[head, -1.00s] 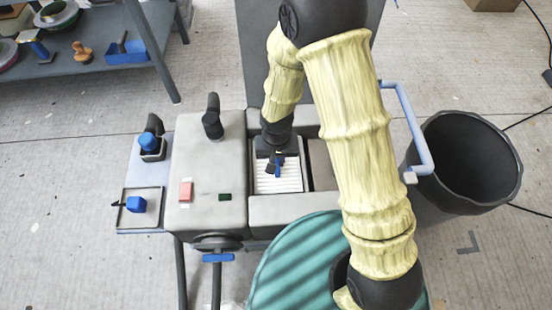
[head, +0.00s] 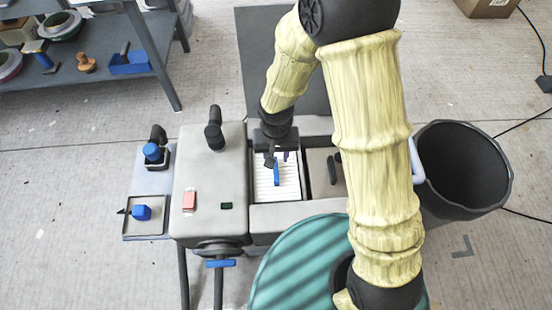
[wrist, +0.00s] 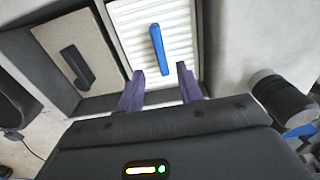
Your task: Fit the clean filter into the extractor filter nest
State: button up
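The white pleated filter (head: 290,186) with a blue handle (head: 277,173) lies in the left pocket (head: 303,190) of the grey extractor body. The filter (wrist: 180,45) and its upright blue handle (wrist: 159,50) also show in the wrist view. My gripper (head: 278,156) is at the filter's far edge in the head view. In the wrist view my gripper (wrist: 161,80) is open, its two purple fingers apart. The handle lies ahead of the gap between them, and the fingers do not clasp it. Whether the filter is fully seated cannot be told.
Right of the pocket is a beige panel (head: 322,165) with a dark handle. The grey housing (head: 208,165) carries a red button and an upright black knob. A teal striped drum (head: 300,260) stands in front, a dark bin (head: 462,165) at right and a shelf (head: 90,75) at back left.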

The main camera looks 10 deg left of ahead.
notch_tip(320, 180, up, 4)
jog(key=shift+f+p, duration=0.15)
jog(key=shift+p, duration=0.3)
dwell(0.4)
jog(key=d+r+m+t, duration=0.1)
jog(key=d+r, duration=0.5)
jog(key=d, duration=0.5)
jog(key=s+d+r+m+t, duration=0.1)
jog(key=d+r, duration=0.5)
jog(key=d, duration=0.5)
jog(key=shift+s+m+t, duration=0.25)
jog(key=shift+m+t, duration=0.05)
jog(key=shift+m, duration=0.1)
jog(key=shift+d+r, duration=0.1)
jog(key=w+p+v, duration=0.2)
jog(key=p+v, duration=0.9)
jog(key=w+r+p+v, duration=0.1)
jog(key=w+p+v, duration=0.2)
jog(key=p+v, duration=0.8)
jog(key=w+p+v, duration=0.2)
jog(key=p+v, duration=1)
jog(key=p, duration=0.1)
jog(key=shift+w+r, duration=0.3)
jog(key=shift+r, duration=0.2)
